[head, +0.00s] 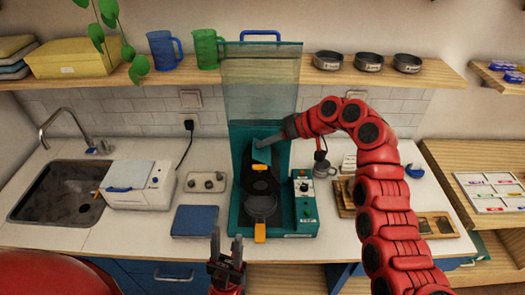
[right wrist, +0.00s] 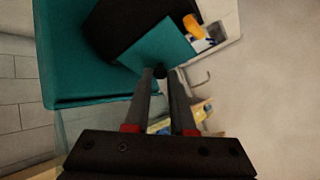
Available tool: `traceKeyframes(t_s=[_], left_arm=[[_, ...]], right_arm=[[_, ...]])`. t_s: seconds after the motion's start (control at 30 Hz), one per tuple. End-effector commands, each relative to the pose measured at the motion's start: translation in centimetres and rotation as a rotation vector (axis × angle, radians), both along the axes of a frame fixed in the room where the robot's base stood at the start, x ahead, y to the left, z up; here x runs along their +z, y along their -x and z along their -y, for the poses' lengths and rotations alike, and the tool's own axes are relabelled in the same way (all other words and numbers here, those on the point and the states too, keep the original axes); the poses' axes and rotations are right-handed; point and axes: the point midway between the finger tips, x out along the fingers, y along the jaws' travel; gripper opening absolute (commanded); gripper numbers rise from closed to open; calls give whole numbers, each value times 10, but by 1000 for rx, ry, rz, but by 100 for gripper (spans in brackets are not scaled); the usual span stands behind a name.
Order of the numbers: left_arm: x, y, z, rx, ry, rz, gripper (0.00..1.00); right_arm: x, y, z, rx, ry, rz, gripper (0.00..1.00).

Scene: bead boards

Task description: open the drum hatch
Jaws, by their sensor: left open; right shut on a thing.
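The teal machine (head: 302,160) stands at the middle of the counter with its clear cover (head: 260,85) raised. Inside it is a black drum part (head: 258,186) with an orange tab (head: 260,168). A teal plate, apparently the drum hatch (right wrist: 155,45), lies over the black part in the right wrist view. My right gripper (right wrist: 160,78) is shut on a small dark knob (right wrist: 160,71) at the plate's edge. In the head view my right gripper (head: 260,145) reaches the machine from the right. My left gripper (head: 227,250) is open and empty in front of the machine.
A round grey pan (head: 262,206) with an orange handle sits low in the machine. A control box (head: 304,188) stands at its right. A blue pad (head: 195,221) and a white appliance (head: 138,185) lie to the left. A shelf (head: 290,77) runs behind.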

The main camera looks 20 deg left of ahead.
Motion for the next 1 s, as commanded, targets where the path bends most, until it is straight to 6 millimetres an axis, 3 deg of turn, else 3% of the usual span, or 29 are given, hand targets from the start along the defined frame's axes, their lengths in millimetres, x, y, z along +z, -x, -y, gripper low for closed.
traceKeyframes(t_s=[0.03,0.57,1.0], left_arm=[[-13,0,0,0,0,0,44],[-104,0,0,0,0,0,44],[-200,0,0,0,0,0,44]], right_arm=[[-8,-2,5,-5,-40,-13,0],[-16,-10,31,-3,-525,-151,0],[-32,-15,49,-3,-924,-266,0]])
